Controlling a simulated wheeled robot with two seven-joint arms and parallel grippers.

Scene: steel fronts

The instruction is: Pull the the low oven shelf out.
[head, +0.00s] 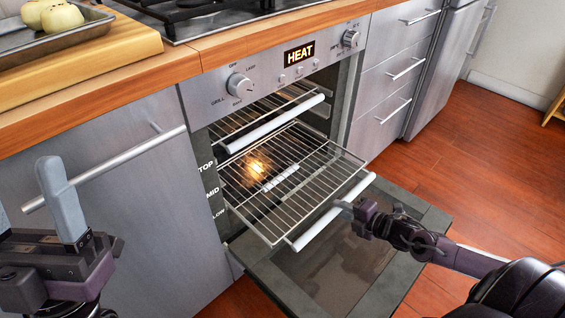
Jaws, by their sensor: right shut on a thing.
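The oven (245,95) stands open, its display reading HEAT and a light glowing inside. A wire shelf (300,170) with a pale front bar (333,212) sticks well out of the oven, above the lowered door. Side labels read TOP, MID and LOW; I cannot tell for certain which level this shelf sits on. My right gripper (346,208) is shut on the front bar near its middle, hiding a small part of it. My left gripper (28,200) is open and empty at the lower left, away from the oven.
The lowered oven door (410,255) lies under the shelf. Another shelf with a pale bar (275,124) sits higher inside.

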